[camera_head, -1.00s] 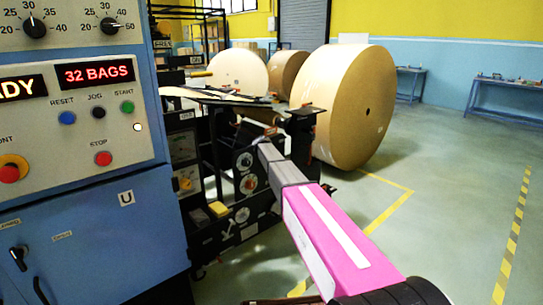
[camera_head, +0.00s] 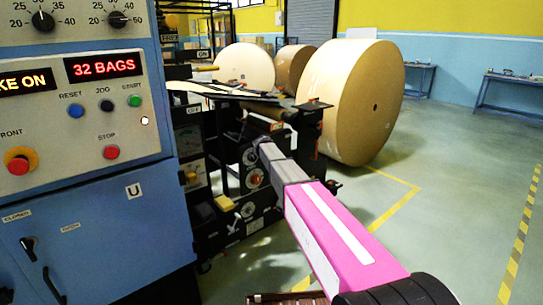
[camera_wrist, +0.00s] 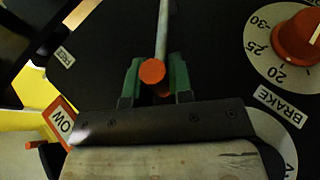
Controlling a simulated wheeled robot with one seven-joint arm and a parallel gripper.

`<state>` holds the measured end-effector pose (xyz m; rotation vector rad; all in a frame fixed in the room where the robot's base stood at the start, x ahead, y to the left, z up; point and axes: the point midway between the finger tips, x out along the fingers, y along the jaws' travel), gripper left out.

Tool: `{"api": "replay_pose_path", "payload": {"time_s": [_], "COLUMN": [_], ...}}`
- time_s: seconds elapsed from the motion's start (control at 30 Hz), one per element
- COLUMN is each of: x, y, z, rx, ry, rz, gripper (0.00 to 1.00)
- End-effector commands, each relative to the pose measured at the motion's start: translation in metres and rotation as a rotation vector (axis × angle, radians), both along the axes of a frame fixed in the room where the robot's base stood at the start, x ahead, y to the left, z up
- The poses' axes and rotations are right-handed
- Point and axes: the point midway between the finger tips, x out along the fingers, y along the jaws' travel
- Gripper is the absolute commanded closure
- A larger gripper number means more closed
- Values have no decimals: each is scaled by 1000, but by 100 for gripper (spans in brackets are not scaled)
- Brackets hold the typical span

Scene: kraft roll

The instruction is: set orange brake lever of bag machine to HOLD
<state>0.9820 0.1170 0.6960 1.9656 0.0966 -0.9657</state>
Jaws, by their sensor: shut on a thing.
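The lever (camera_wrist: 163,28) is a thin grey rod with a round orange end (camera_wrist: 152,71), seen in the wrist view. My gripper (camera_wrist: 154,82) has its green fingers on either side of this orange end, shut on it. The rod runs upward in the picture across a black panel. A BRAKE label (camera_wrist: 281,106) is at the right, and a small plate (camera_wrist: 63,55) too blurred to read is at the upper left. In the head view my arm reaches the black machine frame (camera_head: 205,235); the lever and fingertips cannot be made out there.
An orange dial (camera_wrist: 298,38) is near the gripper. A large kraft roll (camera_head: 350,100) stands behind. Floor at the right is open.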

Motion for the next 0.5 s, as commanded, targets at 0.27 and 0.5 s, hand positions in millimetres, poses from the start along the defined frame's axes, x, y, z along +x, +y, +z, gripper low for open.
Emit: {"api": "replay_pose_path", "payload": {"time_s": [0.27, 0.5], "x": [-4, -3], "y": [3, 2], "z": [-6, -4], "rx": [10, 7], "ry": [12, 8], "rz": [-3, -2], "gripper": [73, 45]}}
